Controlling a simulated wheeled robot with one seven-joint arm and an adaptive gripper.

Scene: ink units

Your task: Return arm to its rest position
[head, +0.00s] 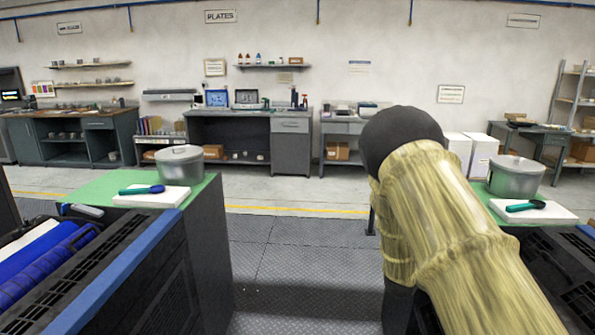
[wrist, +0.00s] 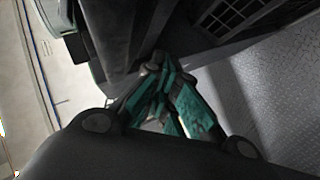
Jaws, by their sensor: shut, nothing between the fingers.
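My arm, in a pale yellow cover with a dark joint at its top, rises at the right of the head view and blocks part of the room. My gripper does not show in the head view. In the wrist view my gripper (wrist: 168,100) shows dark linkages and teal fingers. It is shut and empty. It hangs over the grey patterned floor (wrist: 285,85), beside a dark cabinet-like side.
A green-topped unit (head: 105,185) at the left bears a lidded metal pot (head: 181,168) and a blue-teal tool on a white slab. A similar pot (head: 517,180) and a teal tool (head: 526,206) stand at the right. The floor (head: 290,250) between the units is clear.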

